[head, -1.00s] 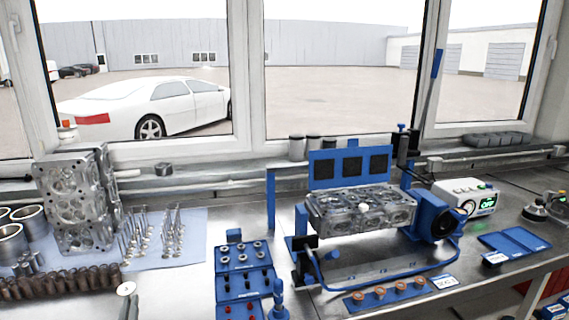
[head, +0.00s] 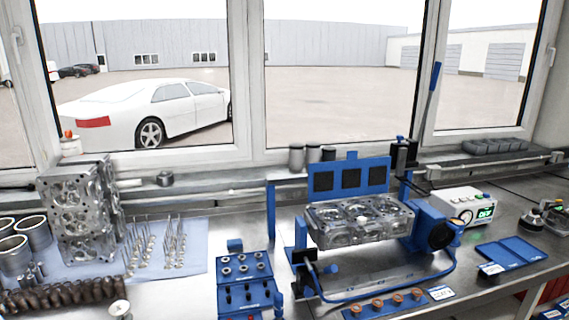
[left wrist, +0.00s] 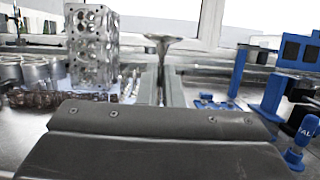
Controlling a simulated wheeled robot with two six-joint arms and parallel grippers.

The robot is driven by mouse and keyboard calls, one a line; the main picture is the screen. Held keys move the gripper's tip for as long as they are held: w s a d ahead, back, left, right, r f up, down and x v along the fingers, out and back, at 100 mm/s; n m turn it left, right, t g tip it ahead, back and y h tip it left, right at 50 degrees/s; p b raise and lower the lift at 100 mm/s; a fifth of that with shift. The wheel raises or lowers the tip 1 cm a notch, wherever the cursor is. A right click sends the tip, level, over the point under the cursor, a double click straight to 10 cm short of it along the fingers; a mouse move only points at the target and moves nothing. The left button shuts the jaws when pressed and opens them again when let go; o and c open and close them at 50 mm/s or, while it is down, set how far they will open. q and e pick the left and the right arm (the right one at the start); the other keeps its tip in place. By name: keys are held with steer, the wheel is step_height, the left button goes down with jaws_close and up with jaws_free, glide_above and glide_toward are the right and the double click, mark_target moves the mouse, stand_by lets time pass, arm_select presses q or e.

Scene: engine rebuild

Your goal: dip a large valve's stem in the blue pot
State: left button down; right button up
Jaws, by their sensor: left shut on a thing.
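My left gripper (left wrist: 161,88) is shut on a large valve (left wrist: 163,42), whose wide head points up and whose stem runs down between the fingers. In the head view the valve's round head (head: 120,308) shows at the bottom left edge; the gripper under it is mostly cut off. A small blue knobbed item (head: 278,308), which may be the blue pot, stands at the bottom edge right of the valve, partly cut off. It also shows at the right of the left wrist view (left wrist: 293,157). The held valve is well apart from it. My right gripper is not in view.
Several other valves (head: 170,245) stand on a pale blue mat (head: 198,257) beside an upright cylinder head (head: 80,215). A camshaft (head: 65,295) lies in front. A blue parts tray (head: 245,290) and a blue stand holding another cylinder head (head: 358,222) occupy the middle.

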arm_select(q)
steer(key=s+d+r+p, duration=0.1)
steer(key=s+r+p, duration=0.1)
steer(key=s+r, duration=0.2)
steer(key=shift+s+p, duration=0.2)
steer(key=shift+p, duration=0.1)
